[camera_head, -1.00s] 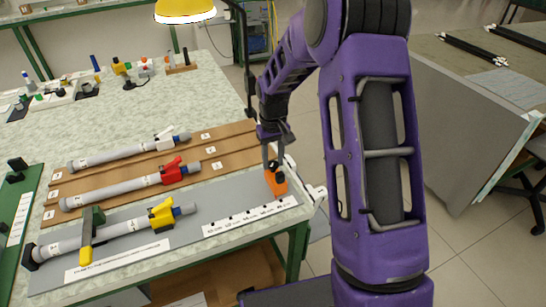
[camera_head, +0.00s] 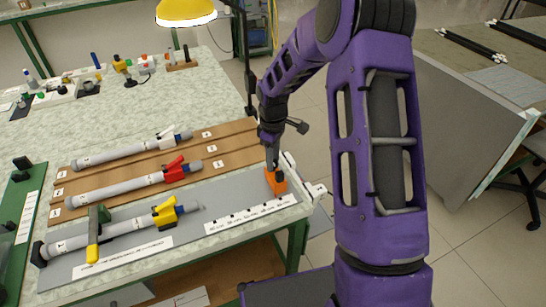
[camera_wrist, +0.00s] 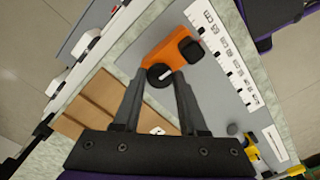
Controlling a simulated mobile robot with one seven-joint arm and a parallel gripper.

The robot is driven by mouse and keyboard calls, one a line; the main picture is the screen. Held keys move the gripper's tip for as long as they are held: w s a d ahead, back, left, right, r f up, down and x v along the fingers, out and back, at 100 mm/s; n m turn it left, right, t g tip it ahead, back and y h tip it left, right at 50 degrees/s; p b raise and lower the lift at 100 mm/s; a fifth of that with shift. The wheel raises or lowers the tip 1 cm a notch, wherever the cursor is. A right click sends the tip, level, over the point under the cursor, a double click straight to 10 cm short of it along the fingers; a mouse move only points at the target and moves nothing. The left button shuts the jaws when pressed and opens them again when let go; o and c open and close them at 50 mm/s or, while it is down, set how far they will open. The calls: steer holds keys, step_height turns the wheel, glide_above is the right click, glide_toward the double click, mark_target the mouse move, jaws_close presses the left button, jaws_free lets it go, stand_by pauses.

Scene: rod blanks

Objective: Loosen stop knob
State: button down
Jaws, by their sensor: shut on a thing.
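The orange stop block (camera_head: 277,182) sits at the right end of the grey fixture board (camera_head: 226,199), beside a printed scale strip. It also shows in the wrist view (camera_wrist: 170,50). The stop knob (camera_wrist: 159,76) is a small black round knob with a white mark on the block's near side. My gripper (camera_wrist: 160,73) is shut on the knob, one fingertip on each side of it. In the head view my gripper (camera_head: 273,165) reaches down to the block, and the knob is mostly hidden by the fingers.
A grey rod with a yellow clamp (camera_head: 165,212) lies on the board at left, under a green and yellow lever (camera_head: 94,233). Two more rods, with red (camera_head: 174,169) and white (camera_head: 165,134) clamps, lie on brown racks behind. Small parts stand at the table's back left.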

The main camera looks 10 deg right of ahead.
steer(key=shift+n, duration=0.3)
stand_by(0.4)
steer(key=shift+c, duration=2.2)
jaws_free()
steer(key=shift+r, duration=0.15)
step_height(320, 180, up, 17)
steer(key=p, duration=0.1)
steer(key=shift+p, duration=0.35)
steer(key=shift+a+r, duration=0.1)
